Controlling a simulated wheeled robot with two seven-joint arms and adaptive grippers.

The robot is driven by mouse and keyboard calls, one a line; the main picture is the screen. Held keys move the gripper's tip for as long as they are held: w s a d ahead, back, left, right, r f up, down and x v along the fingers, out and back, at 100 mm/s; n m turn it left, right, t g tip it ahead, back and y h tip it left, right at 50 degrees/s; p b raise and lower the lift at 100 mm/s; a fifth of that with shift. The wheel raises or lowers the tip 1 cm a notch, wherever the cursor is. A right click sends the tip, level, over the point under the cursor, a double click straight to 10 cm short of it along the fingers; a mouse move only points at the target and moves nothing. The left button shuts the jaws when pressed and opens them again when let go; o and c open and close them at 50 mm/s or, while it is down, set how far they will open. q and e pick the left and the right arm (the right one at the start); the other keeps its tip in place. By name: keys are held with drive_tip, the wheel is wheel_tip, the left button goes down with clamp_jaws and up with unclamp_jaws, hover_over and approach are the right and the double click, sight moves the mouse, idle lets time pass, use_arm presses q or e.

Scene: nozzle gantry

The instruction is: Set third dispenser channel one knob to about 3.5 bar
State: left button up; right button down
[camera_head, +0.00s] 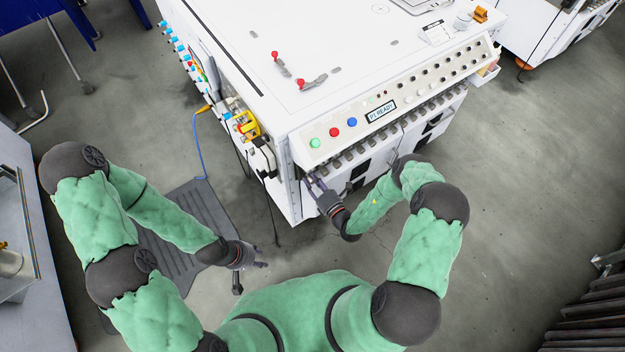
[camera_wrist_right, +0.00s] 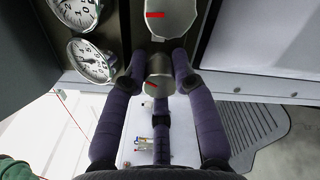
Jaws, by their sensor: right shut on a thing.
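My right gripper (camera_head: 315,187) is at the near left corner of the white machine (camera_head: 225,55), under its sloped control panel. In the right wrist view its dark purple fingers (camera_wrist_right: 158,68) are shut around a grey knob (camera_wrist_right: 157,74) with a red mark. A second grey knob with a red mark (camera_wrist_right: 168,15) sits just beyond it. Two round white gauges, one nearer (camera_wrist_right: 90,62) and one farther (camera_wrist_right: 78,10), are left of the knobs; their readings are too small to tell. My left gripper (camera_head: 256,265) is empty, fingers spread, above the floor.
The control panel carries green (camera_head: 315,143), red and blue buttons and a display (camera_head: 381,112). A blue cable (camera_head: 197,150) hangs at the machine's left side. A dark ribbed mat (camera_head: 185,255) lies under my left arm. Open floor (camera_head: 535,170) is at right.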

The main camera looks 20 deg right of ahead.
drive_tip(key=shift+s+a+f+m, duration=0.15)
drive_tip(key=shift+m, duration=0.4)
drive_tip(key=shift+s+a+f+m, duration=0.1)
drive_tip(key=shift+a+f+m, duration=0.05)
drive_tip(key=shift+m, duration=0.4)
drive_tip(key=shift+s+a, duration=0.1)
drive_tip(key=c, duration=1)
unclamp_jaws()
drive_tip(key=shift+r, duration=0.1)
drive_tip(key=shift+d, duration=0.25)
drive_tip(key=v, duration=1.1)
drive_tip(key=shift+s, duration=0.35)
